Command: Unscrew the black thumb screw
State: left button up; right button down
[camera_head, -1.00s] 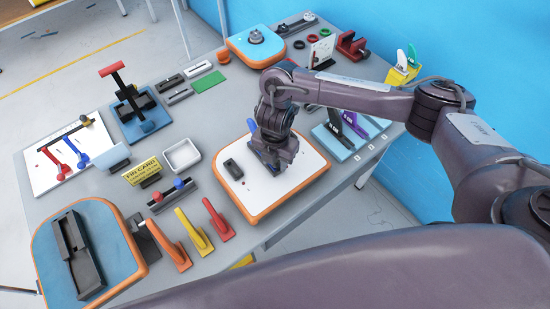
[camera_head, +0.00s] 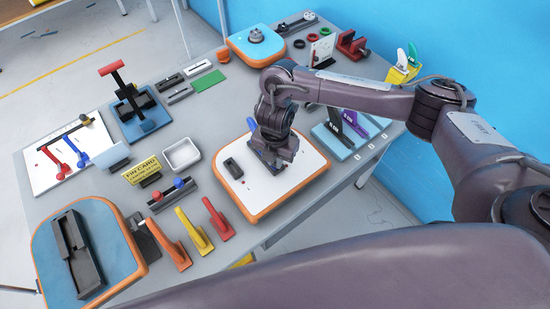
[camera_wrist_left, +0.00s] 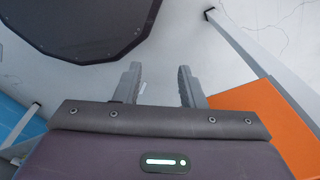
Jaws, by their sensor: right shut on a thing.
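A white board with an orange rim (camera_head: 285,199) lies at the table's front edge in the head view. A black slotted block (camera_head: 233,168) is on its left part. My right gripper (camera_head: 268,170) points down at the middle of this board, shut, with its fingers low at the surface. The black thumb screw is not plainly visible; the gripper covers the spot where it grips. A blue piece (camera_head: 251,125) shows just behind the gripper. My left gripper (camera_wrist_left: 159,85) shows only in the left wrist view, open and empty, with bare floor beyond its fingers.
Red, yellow and orange fins (camera_head: 194,229) stand left of the board. A white tray (camera_head: 182,155) and a yellow card (camera_head: 142,170) are behind them. A blue board (camera_head: 105,225) lies at the front left. Purple and blue fin stands (camera_head: 350,125) are on the right.

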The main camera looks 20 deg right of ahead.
jog(key=shift+f+n+b, duration=0.15)
jog(key=shift+n+b, duration=0.5)
jog(key=shift+n, duration=0.35)
jog(key=shift+d+n, duration=0.1)
jog(key=shift+n, duration=0.4)
jog(key=shift+n+b, duration=0.5)
jog(key=shift+n, duration=0.6)
jog(key=shift+s+d+n, duration=0.1)
jog(key=shift+n, duration=0.6)
jog(key=shift+d+n+b, duration=0.1)
jog(key=shift+n+b, duration=0.5)
jog(key=shift+n, duration=1.1)
